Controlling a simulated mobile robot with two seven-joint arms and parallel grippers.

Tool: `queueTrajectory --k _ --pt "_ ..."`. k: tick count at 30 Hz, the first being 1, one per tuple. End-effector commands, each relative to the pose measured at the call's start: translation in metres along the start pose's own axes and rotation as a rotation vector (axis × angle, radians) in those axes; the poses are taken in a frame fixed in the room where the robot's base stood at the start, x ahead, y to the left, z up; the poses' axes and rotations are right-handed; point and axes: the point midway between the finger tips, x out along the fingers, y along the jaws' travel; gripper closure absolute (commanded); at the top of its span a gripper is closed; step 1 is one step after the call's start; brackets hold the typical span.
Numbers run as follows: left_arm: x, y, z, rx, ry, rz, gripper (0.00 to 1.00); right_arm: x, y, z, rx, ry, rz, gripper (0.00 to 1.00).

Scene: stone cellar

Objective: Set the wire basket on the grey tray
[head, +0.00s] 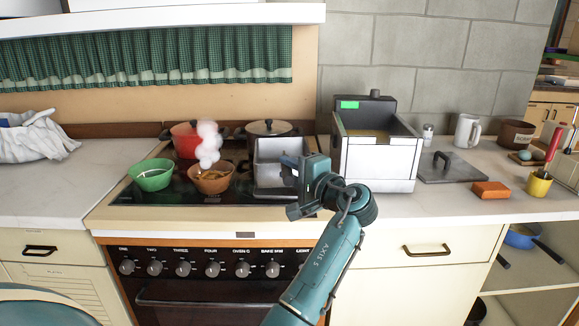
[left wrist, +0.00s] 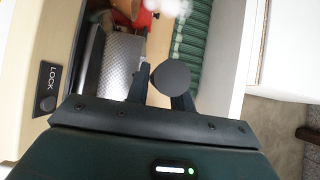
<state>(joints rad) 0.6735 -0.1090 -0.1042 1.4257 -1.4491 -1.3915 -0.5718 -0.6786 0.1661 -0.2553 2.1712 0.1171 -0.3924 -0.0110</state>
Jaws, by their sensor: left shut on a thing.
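The wire basket (head: 268,153) is a light grey metal box at the right of the stove top, partly hidden behind my left gripper (head: 300,188). Its perforated metal side shows in the left wrist view (left wrist: 122,62). My left gripper is shut on its dark handle, whose round end (left wrist: 172,77) shows between the fingers (left wrist: 160,85). The grey tray (head: 268,192) shows as a flat rim below the basket on the stove. I cannot tell whether the basket touches it. My right gripper is out of view.
An open fryer (head: 381,155) stands right of the basket, a grey lid (head: 452,167) beside it. A green bowl (head: 151,175), brown bowl (head: 211,179) and red pot (head: 187,142) stand left, with white steam. A dark pot (head: 270,130) is behind. The left counter is partly clear.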

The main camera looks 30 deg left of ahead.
Motion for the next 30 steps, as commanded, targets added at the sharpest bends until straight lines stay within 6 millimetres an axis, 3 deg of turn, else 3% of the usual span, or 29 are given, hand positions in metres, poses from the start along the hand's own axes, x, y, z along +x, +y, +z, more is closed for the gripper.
queueTrajectory --k 14,15,24,30 --pt "0.0 0.01 0.0 -0.005 0.0 -0.006 1.0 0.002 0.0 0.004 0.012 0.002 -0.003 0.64" --pt "0.0 0.01 0.0 -0.005 0.0 -0.006 0.75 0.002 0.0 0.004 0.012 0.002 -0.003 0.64" --pt "0.0 0.012 0.0 -0.003 0.0 -0.003 0.51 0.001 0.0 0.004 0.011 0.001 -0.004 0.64" --pt "0.0 0.015 0.0 0.003 0.0 0.003 0.51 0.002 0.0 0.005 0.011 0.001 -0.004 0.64"
